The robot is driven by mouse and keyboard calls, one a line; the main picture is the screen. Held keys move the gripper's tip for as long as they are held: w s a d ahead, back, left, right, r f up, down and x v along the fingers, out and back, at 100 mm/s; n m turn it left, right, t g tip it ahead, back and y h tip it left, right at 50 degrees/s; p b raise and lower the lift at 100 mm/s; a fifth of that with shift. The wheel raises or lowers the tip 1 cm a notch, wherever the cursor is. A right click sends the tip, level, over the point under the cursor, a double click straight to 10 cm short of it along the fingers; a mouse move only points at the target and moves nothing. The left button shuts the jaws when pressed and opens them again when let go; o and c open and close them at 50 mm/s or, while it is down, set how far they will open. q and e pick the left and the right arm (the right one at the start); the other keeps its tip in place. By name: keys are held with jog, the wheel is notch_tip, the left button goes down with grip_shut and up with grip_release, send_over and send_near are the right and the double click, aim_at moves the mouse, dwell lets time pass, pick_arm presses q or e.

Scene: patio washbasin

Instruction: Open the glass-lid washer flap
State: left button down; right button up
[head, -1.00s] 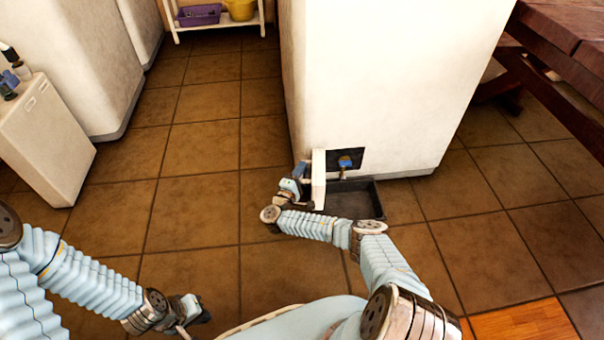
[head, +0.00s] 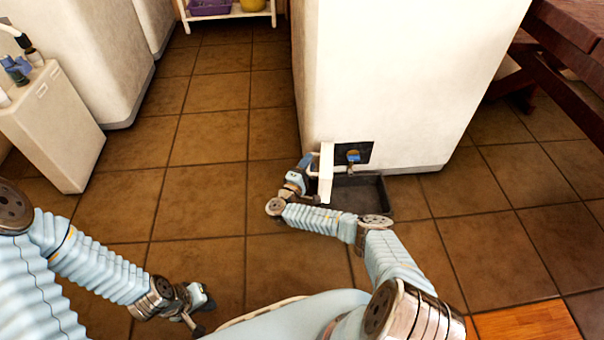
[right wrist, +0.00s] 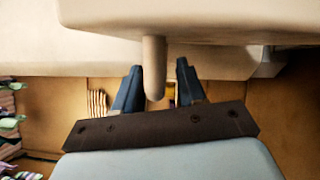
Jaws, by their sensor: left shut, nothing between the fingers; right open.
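The washer (head: 400,80) is a tall cream-white cabinet. Low on its front, the small white flap (head: 326,172) stands swung out to the left. Beside it the dark opening (head: 367,150) shows, with a blue knob (head: 353,156) in it. The glass lid is not visible. My right gripper (head: 307,165) is just left of the flap, partly hidden by it. In the right wrist view its dark fingers (right wrist: 155,85) are open, with a rounded beige peg (right wrist: 153,60) between them; contact cannot be told. My left gripper (head: 203,312) is shut and empty, low over the floor.
A dark tray (head: 386,200) lies on the tiled floor below the opening. A wooden table (head: 575,60) is at the right. A white cabinet (head: 55,125) stands at the left and a shelf with bins (head: 230,17) at the back. Floor between them is clear.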

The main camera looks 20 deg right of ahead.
jog(key=b+v, duration=0.9)
jog(key=v, duration=0.4)
jog(key=shift+b, duration=0.4)
jog(key=shift+a, duration=0.1)
